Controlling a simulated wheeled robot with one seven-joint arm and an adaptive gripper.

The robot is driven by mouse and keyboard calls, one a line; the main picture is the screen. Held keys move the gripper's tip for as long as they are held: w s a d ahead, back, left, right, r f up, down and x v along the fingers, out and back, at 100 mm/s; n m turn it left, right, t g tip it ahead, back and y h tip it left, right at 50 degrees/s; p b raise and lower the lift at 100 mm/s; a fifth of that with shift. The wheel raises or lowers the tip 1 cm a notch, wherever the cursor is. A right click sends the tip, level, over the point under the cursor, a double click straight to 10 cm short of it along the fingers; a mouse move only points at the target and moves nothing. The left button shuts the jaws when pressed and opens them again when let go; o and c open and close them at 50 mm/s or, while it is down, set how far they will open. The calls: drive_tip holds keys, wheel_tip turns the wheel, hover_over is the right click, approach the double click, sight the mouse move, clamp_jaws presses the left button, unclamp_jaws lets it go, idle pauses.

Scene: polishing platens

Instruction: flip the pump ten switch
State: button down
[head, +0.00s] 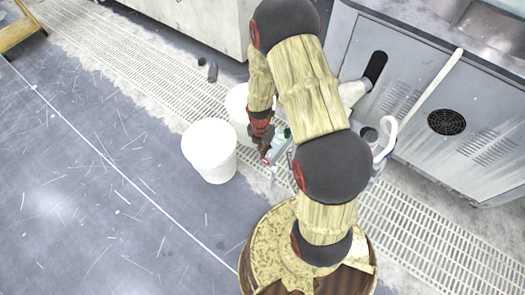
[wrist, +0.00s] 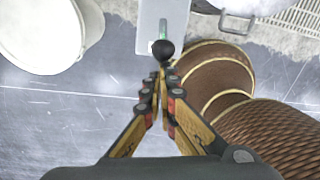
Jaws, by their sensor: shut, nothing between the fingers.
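In the wrist view a pale grey plate or box (wrist: 148,30) carries a slot with a green strip (wrist: 163,29) and a black ball knob (wrist: 164,48), which looks like the switch. No label naming pump ten can be read. My gripper (wrist: 162,68) is shut and empty, its fingertips right at the near side of the knob. I cannot tell whether they touch it. In the head view my gripper (head: 265,153) is low beside a small pale box with a green part, mostly hidden by my arm; the knob cannot be made out there.
A white bucket (head: 209,152) stands just left of my gripper, with another white bucket (head: 237,104) behind it. The near bucket fills the wrist view's upper left (wrist: 42,35). A grey cabinet (head: 410,85) with a round vent stands right. Open floor (head: 80,190) lies left.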

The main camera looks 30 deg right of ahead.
drive_tip(key=shift+w+d+r+p, duration=0.1)
drive_tip(key=shift+d+r+p, duration=0.2)
drive_tip(key=shift+p, duration=0.15)
drive_tip(key=d+r+p, duration=0.1)
drive_tip(key=p, duration=0.1)
drive_tip(key=d+p, duration=0.1)
drive_tip(key=p, duration=0.1)
drive_tip(key=shift+w+d+r, duration=0.1)
drive_tip(key=shift+w+r, duration=0.25)
drive_tip(key=shift+w, duration=0.05)
drive_tip(key=shift+w+d+r+p, duration=0.15)
drive_tip(key=shift+w+d+p, duration=0.05)
drive_tip(key=shift+d+p, duration=0.4)
drive_tip(key=shift+w+d+r+p, duration=0.15)
drive_tip(key=shift+d+p, duration=0.3)
drive_tip(key=shift+p, duration=0.1)
drive_tip(key=shift+w+d+p, duration=0.25)
drive_tip(key=shift+d+p, duration=0.3)
drive_tip(key=shift+d, duration=0.15)
drive_tip(key=shift+f, duration=0.15)
drive_tip(key=shift+r+p, duration=0.7)
drive_tip(key=shift+r, duration=0.15)
